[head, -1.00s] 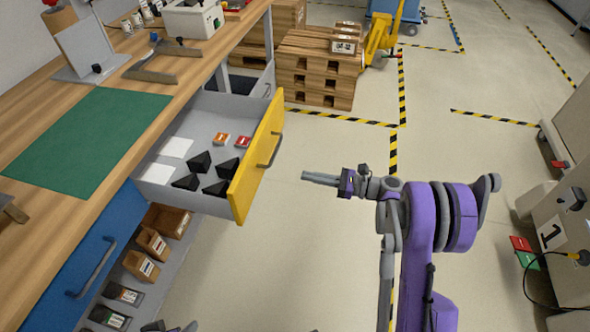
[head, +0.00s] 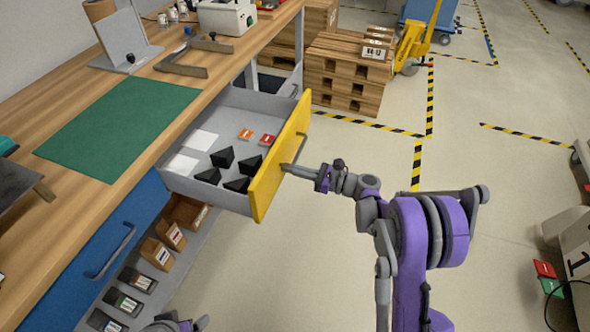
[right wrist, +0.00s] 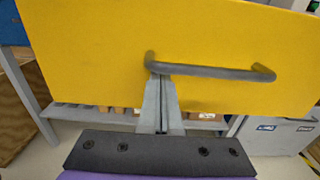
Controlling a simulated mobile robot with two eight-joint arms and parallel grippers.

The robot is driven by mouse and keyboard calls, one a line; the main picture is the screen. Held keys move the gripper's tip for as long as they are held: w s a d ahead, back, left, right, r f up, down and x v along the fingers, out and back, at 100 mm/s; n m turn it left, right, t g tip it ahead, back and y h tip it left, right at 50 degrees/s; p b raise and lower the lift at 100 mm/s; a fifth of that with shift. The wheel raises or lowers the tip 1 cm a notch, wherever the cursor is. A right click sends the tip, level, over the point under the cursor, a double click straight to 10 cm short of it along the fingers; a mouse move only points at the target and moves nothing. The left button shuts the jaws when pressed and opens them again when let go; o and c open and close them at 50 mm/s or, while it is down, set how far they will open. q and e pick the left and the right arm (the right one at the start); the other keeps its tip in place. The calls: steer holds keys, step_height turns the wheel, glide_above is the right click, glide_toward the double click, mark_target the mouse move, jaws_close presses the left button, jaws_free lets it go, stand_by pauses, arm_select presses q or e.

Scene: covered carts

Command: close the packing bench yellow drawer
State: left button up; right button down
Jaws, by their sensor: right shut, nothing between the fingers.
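The yellow drawer (head: 266,178) of the packing bench stands pulled out, its yellow front facing right. Inside it lie several black wedge-shaped pieces, white sheets, and an orange and a red tag. My right gripper (head: 285,168) is shut and empty, its fingertips at the drawer front near one end of the grey handle (head: 298,150). In the right wrist view the closed fingertips (right wrist: 159,78) overlap the left end of the handle (right wrist: 215,72) on the yellow front (right wrist: 90,45); whether they touch it I cannot tell. My left gripper (head: 180,324) shows only partly at the bottom edge.
The bench top (head: 140,170) carries a green mat (head: 120,125), a clamp and a white box. Below is a closed blue drawer (head: 110,245) and a shelf of small bins. Wooden pallets (head: 345,75) stand behind the drawer.

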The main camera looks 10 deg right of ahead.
steer(key=b, duration=0.3)
glide_above(207, 157)
steer(key=d, duration=0.1)
steer(key=shift+s+d, duration=0.1)
steer(key=shift+s, duration=0.2)
steer(key=shift+w+a, duration=0.3)
steer(key=shift+a, duration=0.05)
steer(key=shift+r+b, duration=0.1)
steer(key=shift+b, duration=0.2)
steer(key=shift+a, duration=0.2)
